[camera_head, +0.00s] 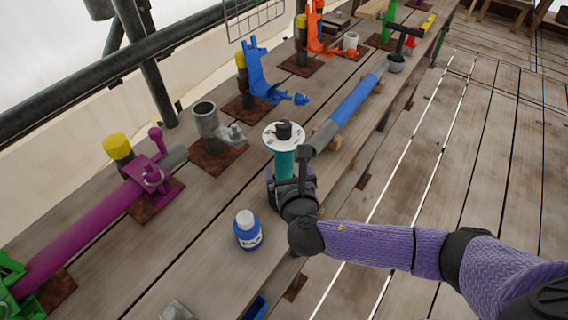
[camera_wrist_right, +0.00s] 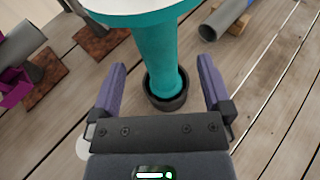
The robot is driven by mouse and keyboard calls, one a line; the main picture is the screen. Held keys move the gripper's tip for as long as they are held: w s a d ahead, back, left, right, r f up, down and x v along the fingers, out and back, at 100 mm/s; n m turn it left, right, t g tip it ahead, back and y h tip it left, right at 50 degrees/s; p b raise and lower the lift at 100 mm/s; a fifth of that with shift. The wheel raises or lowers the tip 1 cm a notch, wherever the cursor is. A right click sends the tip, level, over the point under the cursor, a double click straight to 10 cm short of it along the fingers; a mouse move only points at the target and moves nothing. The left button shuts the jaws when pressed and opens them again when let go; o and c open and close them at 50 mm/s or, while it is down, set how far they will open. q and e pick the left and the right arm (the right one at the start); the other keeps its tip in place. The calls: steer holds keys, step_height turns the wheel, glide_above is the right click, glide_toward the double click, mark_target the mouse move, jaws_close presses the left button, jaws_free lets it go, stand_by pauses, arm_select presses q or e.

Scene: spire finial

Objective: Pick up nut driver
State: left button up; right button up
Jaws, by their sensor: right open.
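No tool is plainly marked as the nut driver. A teal upright cylinder (camera_head: 284,165) carries a white round disc (camera_head: 270,138) with a black knob on top. In the right wrist view the teal cylinder (camera_wrist_right: 158,55) stands in a dark round cup (camera_wrist_right: 166,92) on the planks. My right gripper (camera_head: 292,183) is open, with one finger on each side of the cylinder in the wrist view (camera_wrist_right: 161,72); gaps show on both sides. A black T-handled tool (camera_head: 405,30) stands far back, by a dark cup. My left gripper is not in view.
A blue-and-grey pipe (camera_head: 352,104) lies on wooden blocks just beyond the gripper. A blue bottle with a white cap (camera_head: 247,230) stands nearby. A grey fitting (camera_head: 209,125) and a purple pipe (camera_head: 85,232) are on the left. Floor planks on the right are clear.

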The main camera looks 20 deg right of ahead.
mark_target(286, 164)
steer(key=b+x, duration=0.1)
steer(key=x, duration=0.3)
steer(key=shift+a+f, duration=0.1)
steer(key=shift+w, duration=0.4)
jaws_close()
